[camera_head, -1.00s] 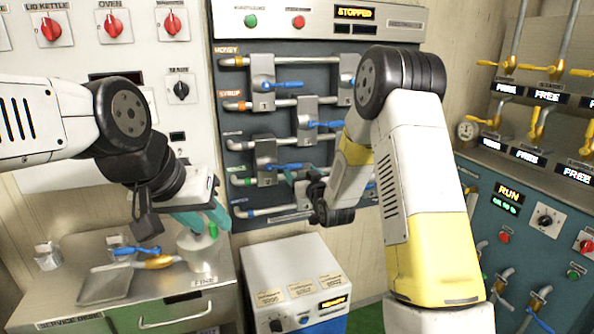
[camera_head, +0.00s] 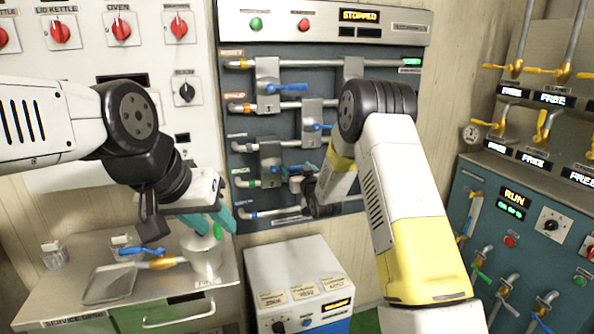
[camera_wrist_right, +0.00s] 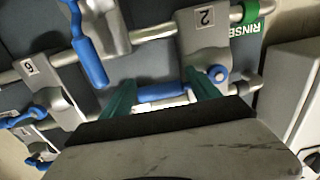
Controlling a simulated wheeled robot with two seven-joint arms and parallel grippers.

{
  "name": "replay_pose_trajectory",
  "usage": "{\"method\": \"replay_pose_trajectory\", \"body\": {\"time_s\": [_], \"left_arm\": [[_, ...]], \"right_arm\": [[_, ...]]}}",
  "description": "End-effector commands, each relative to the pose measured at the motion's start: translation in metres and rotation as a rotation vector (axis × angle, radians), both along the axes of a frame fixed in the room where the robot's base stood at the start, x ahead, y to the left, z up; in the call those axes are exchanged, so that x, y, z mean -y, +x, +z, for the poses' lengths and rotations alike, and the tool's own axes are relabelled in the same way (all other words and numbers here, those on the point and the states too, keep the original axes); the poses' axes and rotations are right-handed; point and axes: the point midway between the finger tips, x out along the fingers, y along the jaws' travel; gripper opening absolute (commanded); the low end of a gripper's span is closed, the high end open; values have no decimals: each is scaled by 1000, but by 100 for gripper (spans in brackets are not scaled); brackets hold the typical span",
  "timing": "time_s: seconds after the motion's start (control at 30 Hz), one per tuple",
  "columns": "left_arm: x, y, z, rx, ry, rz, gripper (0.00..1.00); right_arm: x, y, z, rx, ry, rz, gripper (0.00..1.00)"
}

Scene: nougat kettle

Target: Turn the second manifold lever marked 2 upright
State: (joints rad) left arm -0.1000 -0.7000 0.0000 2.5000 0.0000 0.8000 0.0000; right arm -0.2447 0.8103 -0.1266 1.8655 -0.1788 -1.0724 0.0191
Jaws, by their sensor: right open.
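The second manifold block, marked 2 (camera_wrist_right: 205,18), shows in the right wrist view beside the green RINSE label. Its blue lever (camera_wrist_right: 160,93) runs sideways from its pivot, across the gap between my right gripper's green fingers (camera_wrist_right: 160,95). The fingers are apart; I cannot tell whether they touch the lever. In the head view block 2 (camera_head: 270,155) is on the lower left of the manifold, its lever (camera_head: 297,168) lying level to the right. My right gripper (camera_head: 294,182) is beside it, partly hidden. My left gripper (camera_head: 210,220) is over the desk; its opening is unclear.
Neighbouring manifold blocks with blue levers are close by, one lever (camera_wrist_right: 90,62) right beside my right fingers. Pipes cross the panel (camera_head: 335,85). A grey box (camera_head: 297,275) stands below. A metal pot (camera_head: 205,262) and tray (camera_head: 108,284) are on the left desk.

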Motion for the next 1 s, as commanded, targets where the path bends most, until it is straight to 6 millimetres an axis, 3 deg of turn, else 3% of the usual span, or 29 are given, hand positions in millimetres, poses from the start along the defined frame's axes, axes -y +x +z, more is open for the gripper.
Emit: {"method": "replay_pose_trajectory", "body": {"time_s": [0.07, 0.4, 0.77, 1.0], "left_arm": [[0, 0, 0, 0, 0, 0, 36], [0, 0, 0, 0, 0, 0, 36], [0, 0, 0, 0, 0, 0, 36], [0, 0, 0, 0, 0, 0, 36]], "right_arm": [[0, 0, 0, 0, 0, 0, 67], [0, 0, 0, 0, 0, 0, 0], [0, 0, 2, 6, -17, 1, 0], [-1, -1, 11, 39, -121, 1, 0]]}}
